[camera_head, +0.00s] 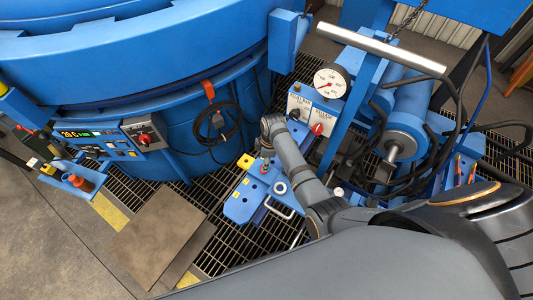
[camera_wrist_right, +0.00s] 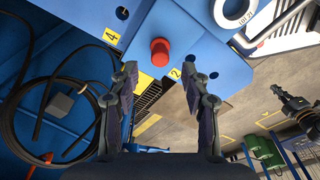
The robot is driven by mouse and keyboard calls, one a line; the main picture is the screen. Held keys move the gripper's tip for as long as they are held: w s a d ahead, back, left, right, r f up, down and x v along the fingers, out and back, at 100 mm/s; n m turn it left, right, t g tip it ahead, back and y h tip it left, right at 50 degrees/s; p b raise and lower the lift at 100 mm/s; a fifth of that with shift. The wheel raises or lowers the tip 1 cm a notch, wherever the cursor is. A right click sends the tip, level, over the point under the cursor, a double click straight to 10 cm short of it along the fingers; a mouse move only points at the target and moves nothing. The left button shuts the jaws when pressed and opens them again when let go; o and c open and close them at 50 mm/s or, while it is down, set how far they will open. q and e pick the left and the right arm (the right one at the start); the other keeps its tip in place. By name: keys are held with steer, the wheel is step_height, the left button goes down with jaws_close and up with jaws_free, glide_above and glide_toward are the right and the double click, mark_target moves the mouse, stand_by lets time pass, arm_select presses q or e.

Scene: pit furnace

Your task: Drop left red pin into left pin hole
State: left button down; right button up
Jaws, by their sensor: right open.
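A red pin (camera_wrist_right: 160,52) with a round cap stands in a blue plate (camera_wrist_right: 185,30) in the right wrist view. My right gripper (camera_wrist_right: 160,68) is open, with one finger on each side of the pin in that picture; I see no contact. In the head view my right arm reaches over the same blue plate (camera_head: 241,208), and its fingers cannot be made out. A dark jointed part, probably my left gripper (camera_wrist_right: 290,103), shows at the right of the wrist view, its jaws unclear. I cannot tell which opening is the left pin hole.
A white ring (camera_head: 280,188) and a metal handle (camera_head: 279,208) are on the plate near the arm. The blue furnace (camera_head: 165,65) stands behind, with a hanging black cable (camera_head: 222,122). A gauge frame (camera_head: 331,82) stands to the right. Floor grating (camera_head: 225,250) lies in front.

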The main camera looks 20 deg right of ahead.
step_height(320, 180, up, 8)
steer(key=d, duration=0.1)
steer(key=shift+s+r, duration=0.15)
steer(key=shift+s, duration=0.05)
stand_by(0.7)
